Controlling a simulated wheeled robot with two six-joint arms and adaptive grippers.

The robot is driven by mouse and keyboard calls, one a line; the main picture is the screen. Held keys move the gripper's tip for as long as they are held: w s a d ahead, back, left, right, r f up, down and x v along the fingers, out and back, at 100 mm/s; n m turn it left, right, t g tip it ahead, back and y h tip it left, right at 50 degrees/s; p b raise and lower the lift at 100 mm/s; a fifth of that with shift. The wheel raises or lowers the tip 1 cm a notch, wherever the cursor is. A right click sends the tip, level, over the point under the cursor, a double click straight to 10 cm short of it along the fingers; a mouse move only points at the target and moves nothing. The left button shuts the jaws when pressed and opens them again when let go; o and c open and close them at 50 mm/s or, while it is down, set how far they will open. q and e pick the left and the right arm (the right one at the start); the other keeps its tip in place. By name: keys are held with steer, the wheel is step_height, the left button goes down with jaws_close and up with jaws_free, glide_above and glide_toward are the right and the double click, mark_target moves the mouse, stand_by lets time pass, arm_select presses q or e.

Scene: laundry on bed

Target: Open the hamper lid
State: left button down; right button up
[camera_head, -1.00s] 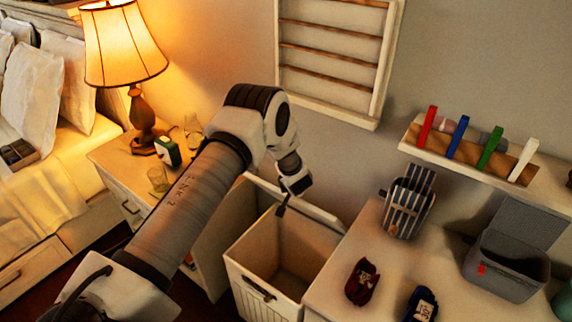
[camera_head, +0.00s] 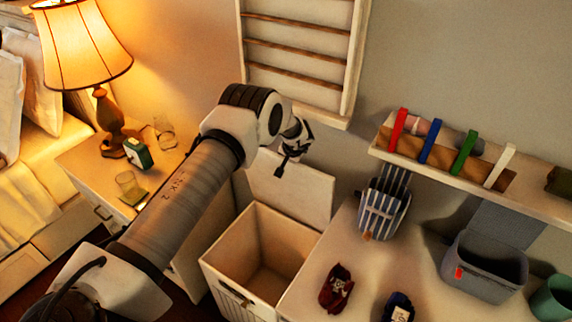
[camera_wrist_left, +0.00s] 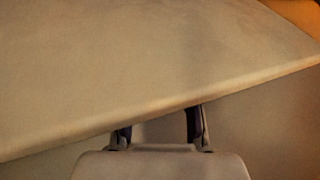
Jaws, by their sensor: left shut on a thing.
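The cream hamper (camera_head: 225,286) stands on the floor between the nightstand and the white table. Its inside shows and looks empty. The hamper lid (camera_head: 308,197) stands up at the back rim, its inner face turned toward the head camera. My left gripper (camera_head: 281,170) is at the lid's upper edge, shut on it. In the left wrist view the lid (camera_wrist_left: 150,65) fills much of the picture. Its edge crosses the fingers of my left gripper (camera_wrist_left: 160,130) there, and the fingertips are hidden behind it. My right gripper is not in view.
The nightstand with a lit lamp (camera_head: 80,45), green clock (camera_head: 138,153) and glasses is left of the hamper. On the table (camera_head: 300,290) are a striped container (camera_head: 385,212), dark bundles and a grey bin (camera_head: 485,265). A wall shelf (camera_head: 540,200) and slatted rack are above.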

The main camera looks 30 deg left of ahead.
arm_select(q)
steer(key=shift+w, duration=0.5)
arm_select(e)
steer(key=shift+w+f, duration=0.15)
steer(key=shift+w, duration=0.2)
arm_select(q)
steer(key=c, duration=1.1)
jaws_free()
steer(key=shift+r, duration=0.1)
steer(key=o, duration=0.3)
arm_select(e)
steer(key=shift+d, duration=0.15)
arm_select(q)
steer(key=v, duration=1.2)
steer(key=shift+d, duration=0.1)
steer(key=shift+w, duration=0.1)
